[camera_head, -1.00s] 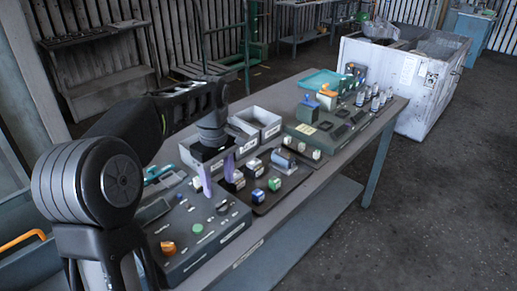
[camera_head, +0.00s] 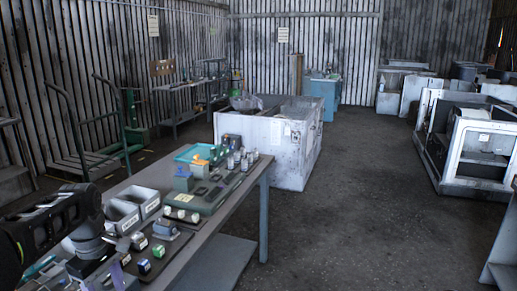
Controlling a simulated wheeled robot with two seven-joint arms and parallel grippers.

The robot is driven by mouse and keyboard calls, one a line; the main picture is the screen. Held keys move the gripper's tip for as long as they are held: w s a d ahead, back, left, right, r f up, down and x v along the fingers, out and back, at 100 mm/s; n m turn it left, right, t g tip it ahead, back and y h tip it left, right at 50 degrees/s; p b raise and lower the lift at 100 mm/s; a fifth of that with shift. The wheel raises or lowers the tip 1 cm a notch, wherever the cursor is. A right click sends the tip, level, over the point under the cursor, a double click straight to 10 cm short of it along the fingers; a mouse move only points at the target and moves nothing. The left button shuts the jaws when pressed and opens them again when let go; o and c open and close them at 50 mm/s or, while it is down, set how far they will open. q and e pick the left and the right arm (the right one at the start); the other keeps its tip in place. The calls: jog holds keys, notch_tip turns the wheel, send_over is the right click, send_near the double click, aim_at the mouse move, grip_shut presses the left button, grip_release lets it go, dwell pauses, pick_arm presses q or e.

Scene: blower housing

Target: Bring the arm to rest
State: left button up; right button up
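My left arm (camera_head: 42,235) comes in at the lower left, over the near end of the workbench (camera_head: 190,262). Its gripper (camera_head: 108,277) points down at the bottom edge. One purple finger shows, set out from the gripper body; the other is cut off or hidden. I see nothing held. My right gripper is not in view.
Grey bins (camera_head: 140,197), a teal tray (camera_head: 193,152) and several small metal cylinders (camera_head: 238,160) stand on the bench. A large white crate (camera_head: 292,150) stands beyond it. White frames (camera_head: 470,160) stand at right. The middle floor is clear.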

pick_arm(q)
jog(key=w+d+f+m+t, duration=0.4)
jog(key=w+f+m, duration=0.15)
jog(key=w, duration=0.35)
jog(key=s+d+f+m+t+h, duration=0.1)
jog(key=s+d+f+m, duration=0.15)
jog(key=d+f, duration=0.55)
jog(key=s+d+f+m+h, duration=0.1)
jog(key=d+f+m, duration=0.3)
jog(key=f, duration=0.7)
jog(key=s+d+f+g, duration=0.1)
jog(key=s+d+f, duration=0.3)
jog(key=s, duration=0.5)
jog(key=s+d+f+g+h, duration=0.1)
jog(key=s+d+f+g, duration=0.1)
jog(key=s+d+f, duration=0.2)
jog(key=s+d+f+g+h, duration=0.1)
jog(key=s+d+f, duration=0.4)
jog(key=s, duration=0.8)
notch_tip(320, 180, down, 2)
jog(key=shift+s+m+g, duration=0.3)
jog(key=shift+s+m, duration=0.05)
jog(key=shift+m, duration=0.05)
jog(key=shift+d, duration=0.1)
